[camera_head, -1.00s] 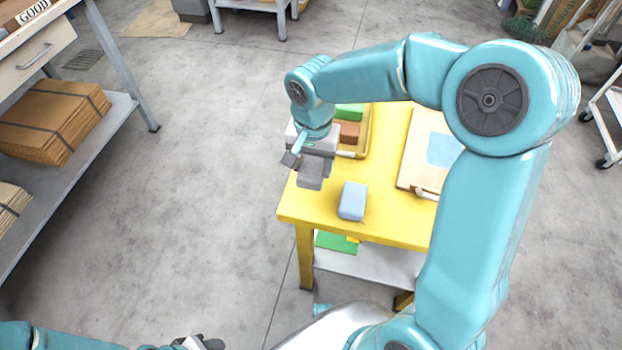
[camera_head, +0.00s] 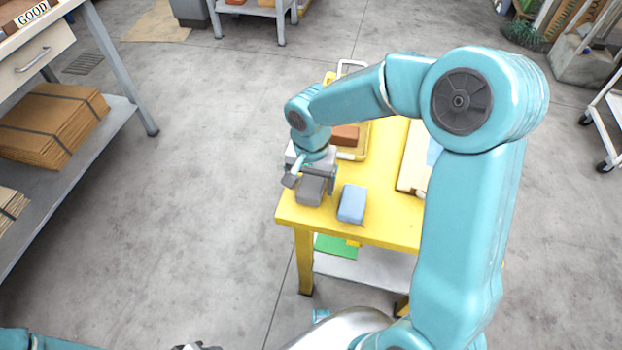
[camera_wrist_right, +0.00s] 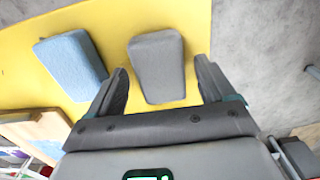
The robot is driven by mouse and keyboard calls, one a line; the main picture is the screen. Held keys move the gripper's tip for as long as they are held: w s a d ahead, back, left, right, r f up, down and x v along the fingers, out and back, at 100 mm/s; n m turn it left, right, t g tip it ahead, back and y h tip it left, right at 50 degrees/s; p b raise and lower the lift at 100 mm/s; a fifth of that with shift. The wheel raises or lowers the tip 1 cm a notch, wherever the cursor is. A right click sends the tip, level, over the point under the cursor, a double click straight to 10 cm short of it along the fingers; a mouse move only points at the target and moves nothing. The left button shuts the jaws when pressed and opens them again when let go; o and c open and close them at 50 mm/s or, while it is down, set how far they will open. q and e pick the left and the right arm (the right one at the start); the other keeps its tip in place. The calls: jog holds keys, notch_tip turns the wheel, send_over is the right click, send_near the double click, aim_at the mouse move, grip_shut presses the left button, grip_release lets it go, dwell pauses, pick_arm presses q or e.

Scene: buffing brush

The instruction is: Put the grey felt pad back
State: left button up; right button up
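The grey felt pad (camera_head: 311,191) lies on the yellow tabletop (camera_head: 385,222) near its left front corner. It also shows in the right wrist view (camera_wrist_right: 158,65), lying flat on the yellow surface. My right gripper (camera_head: 311,181) is just behind and above the pad. Its fingers are spread, one on each side of the pad, with a gap showing at both sides in the wrist view (camera_wrist_right: 160,82). My left gripper (camera_head: 200,347) is only partly in view at the bottom edge, and its fingers cannot be made out.
A light blue pad (camera_head: 352,203) lies just right of the grey pad, apart from it. A yellow tray with a brown block (camera_head: 345,135) is behind my right gripper. A board (camera_head: 412,165) lies at the right, partly behind my arm. The floor left of the table is clear.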

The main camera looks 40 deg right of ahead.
aim_at(311, 185)
jog(key=shift+r+p, duration=0.3)
notch_tip(311, 185, up, 12)
jog(key=p, duration=0.2)
jog(key=shift+f, duration=0.15)
dwell(0.4)
